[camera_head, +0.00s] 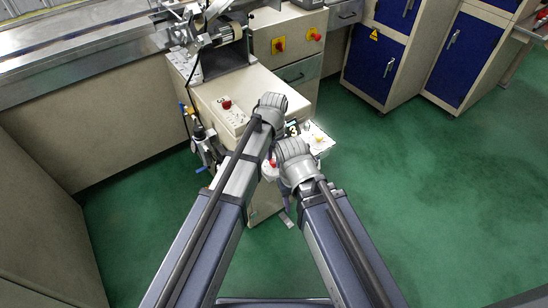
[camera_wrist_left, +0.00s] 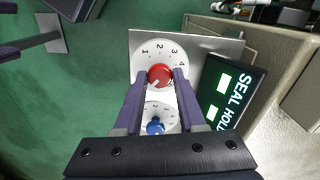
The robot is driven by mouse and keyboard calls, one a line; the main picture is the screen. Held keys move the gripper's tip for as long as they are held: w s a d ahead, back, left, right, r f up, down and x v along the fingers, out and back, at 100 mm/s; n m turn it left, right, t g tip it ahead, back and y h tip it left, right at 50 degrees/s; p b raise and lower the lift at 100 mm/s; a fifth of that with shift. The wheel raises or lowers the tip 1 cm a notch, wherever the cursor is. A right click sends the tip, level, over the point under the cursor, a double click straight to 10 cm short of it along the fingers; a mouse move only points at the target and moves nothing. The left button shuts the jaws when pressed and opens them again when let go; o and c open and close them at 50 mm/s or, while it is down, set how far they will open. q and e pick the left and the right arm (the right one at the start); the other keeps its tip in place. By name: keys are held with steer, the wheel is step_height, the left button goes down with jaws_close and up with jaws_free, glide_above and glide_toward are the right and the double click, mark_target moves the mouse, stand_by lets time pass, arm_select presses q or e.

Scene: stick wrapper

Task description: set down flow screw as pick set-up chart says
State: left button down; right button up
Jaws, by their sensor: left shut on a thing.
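In the left wrist view, a red knob (camera_wrist_left: 160,75) sits on a white round dial (camera_wrist_left: 158,54) with printed numbers. My left gripper (camera_wrist_left: 165,77) has its two purple fingers on either side of the knob and is shut on it. A pale mark shows on the knob's lower left. A blue knob (camera_wrist_left: 155,127) on a second dial lies below, between the fingers and not gripped. In the head view, my left wrist (camera_head: 271,105) covers the left fingertips. My right wrist (camera_head: 294,160) is close by, its fingers hidden there. No readable set-up chart shows.
A dark display (camera_wrist_left: 225,92) reading "SEAL HOLD", its end cut off, stands right of the dials. A cream cabinet (camera_head: 255,88) carries a red button (camera_head: 226,104). Blue-doored cabinets (camera_head: 375,62) stand behind. Green floor (camera_head: 440,190) is clear at right.

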mark_target(274, 161)
arm_select(q)
steer(key=shift+m, duration=0.6)
steer(key=c, duration=0.5)
jaws_free()
steer(key=shift+r, duration=0.15)
step_height(274, 161, up, 8)
steer(key=p, duration=0.8)
steer(key=shift+f, duration=0.2)
